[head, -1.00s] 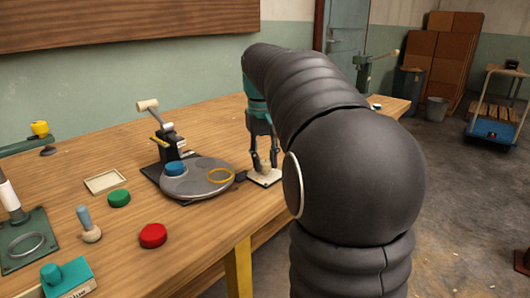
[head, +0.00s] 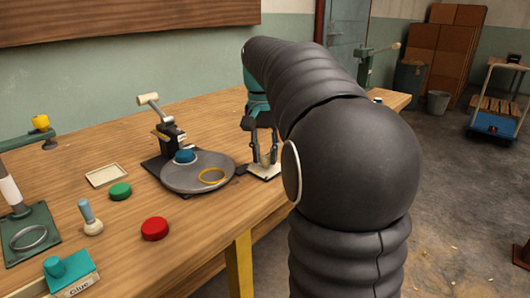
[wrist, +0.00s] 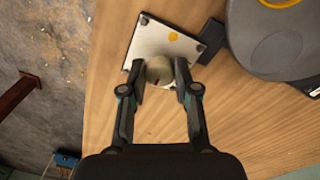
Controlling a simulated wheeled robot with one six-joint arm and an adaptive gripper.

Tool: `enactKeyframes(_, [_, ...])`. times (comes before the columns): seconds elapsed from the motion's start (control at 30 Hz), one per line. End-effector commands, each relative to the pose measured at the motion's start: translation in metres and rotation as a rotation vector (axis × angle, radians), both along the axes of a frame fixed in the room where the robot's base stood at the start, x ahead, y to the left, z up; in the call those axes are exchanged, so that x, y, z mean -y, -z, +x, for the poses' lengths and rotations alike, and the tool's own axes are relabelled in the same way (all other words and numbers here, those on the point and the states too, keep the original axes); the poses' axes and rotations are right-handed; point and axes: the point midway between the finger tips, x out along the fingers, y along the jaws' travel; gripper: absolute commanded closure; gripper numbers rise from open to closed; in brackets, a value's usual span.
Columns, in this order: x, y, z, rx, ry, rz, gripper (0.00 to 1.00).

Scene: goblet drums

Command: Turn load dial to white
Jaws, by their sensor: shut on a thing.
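The load dial is a pale square plate (wrist: 150,42) with a round cream knob (wrist: 159,69) near one edge. A yellow dot shows on the plate, and a small dark red mark shows on the knob. The plate (head: 257,174) also shows at the table's front edge in the head view. My gripper (wrist: 160,86) has one finger on each side of the knob and is shut on it. In the head view my gripper (head: 264,156) points down at the plate. I see no white mark that I can tell from the pale plate.
A grey turntable (head: 195,180) with a blue knob and yellow ring stands just left of the dial. A dark block (wrist: 211,39) lies beside the plate. Red (head: 155,229) and green (head: 120,191) buttons are farther left. The table edge is close.

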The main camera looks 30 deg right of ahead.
Motion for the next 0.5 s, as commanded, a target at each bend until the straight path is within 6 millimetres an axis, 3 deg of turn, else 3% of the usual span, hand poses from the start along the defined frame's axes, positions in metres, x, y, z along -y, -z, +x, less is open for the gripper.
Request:
enactKeyframes(0.4, [-0.0011, 0.0015, -0.0005, -0.005, 0.007, 0.003, 1.0])
enactKeyframes(0.43, [-0.0011, 0.0015, -0.0005, -0.005, 0.007, 0.003, 0.67])
enactKeyframes(0.5, [-0.0009, 0.0014, -0.0005, -0.005, 0.007, 0.003, 0.5])
